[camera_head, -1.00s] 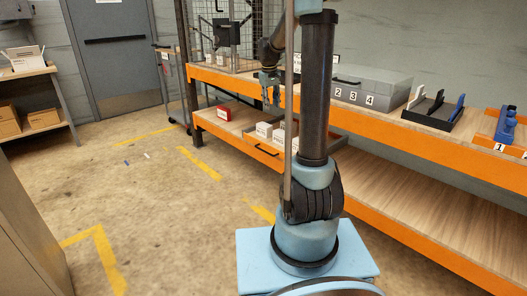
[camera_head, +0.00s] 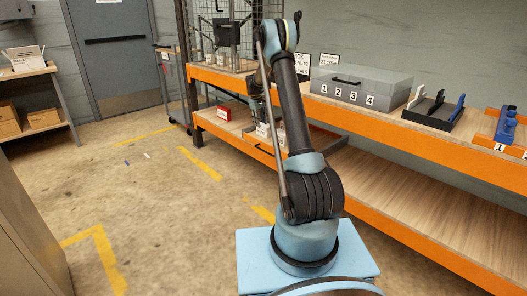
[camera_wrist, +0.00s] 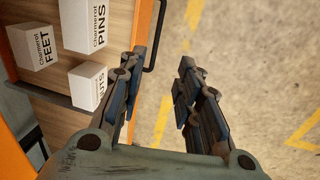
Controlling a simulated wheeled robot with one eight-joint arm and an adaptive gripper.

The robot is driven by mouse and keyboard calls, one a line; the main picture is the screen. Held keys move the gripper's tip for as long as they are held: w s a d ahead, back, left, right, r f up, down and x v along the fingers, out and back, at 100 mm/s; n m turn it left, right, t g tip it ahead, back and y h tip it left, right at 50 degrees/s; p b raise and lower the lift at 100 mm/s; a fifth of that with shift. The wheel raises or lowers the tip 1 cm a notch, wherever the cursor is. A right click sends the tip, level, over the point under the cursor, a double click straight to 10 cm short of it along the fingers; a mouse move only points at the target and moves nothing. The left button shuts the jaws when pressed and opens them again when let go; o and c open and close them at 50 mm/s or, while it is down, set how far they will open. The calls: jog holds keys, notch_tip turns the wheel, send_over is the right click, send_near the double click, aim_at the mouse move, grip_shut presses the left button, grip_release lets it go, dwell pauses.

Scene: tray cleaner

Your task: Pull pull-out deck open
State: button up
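The pull-out deck (camera_head: 240,131) is the low wooden deck with an orange front edge, under the workbench. Its black bar handle (camera_head: 263,149) is on the front edge. In the wrist view, the deck (camera_wrist: 45,80) is at the left, bearing white boxes, and the handle (camera_wrist: 157,38) sticks out from its orange edge at top centre. My gripper (camera_wrist: 162,68) is open and empty, fingers spread. In the picture its left finger is close to the handle's lower end; I cannot tell whether they touch. In the head view, my arm partly hides the deck and gripper.
White boxes labelled FEET (camera_wrist: 35,48), PINS (camera_wrist: 84,25) and NUTS (camera_wrist: 88,87) stand on the deck. A red box (camera_head: 224,113) is farther left. A grey case (camera_head: 360,84) lies on the bench above.

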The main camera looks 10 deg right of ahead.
jog(key=w+f, duration=0.1)
jog(key=f, duration=0.6)
jog(key=w+d+f, duration=0.1)
jog(key=w+f, duration=0.1)
jog(key=f, duration=0.5)
jog(key=w+d+f, duration=0.1)
jog(key=f, duration=0.6)
jog(key=shift+w+d, duration=0.2)
jog(key=shift+c, duration=0.5)
grip_shut()
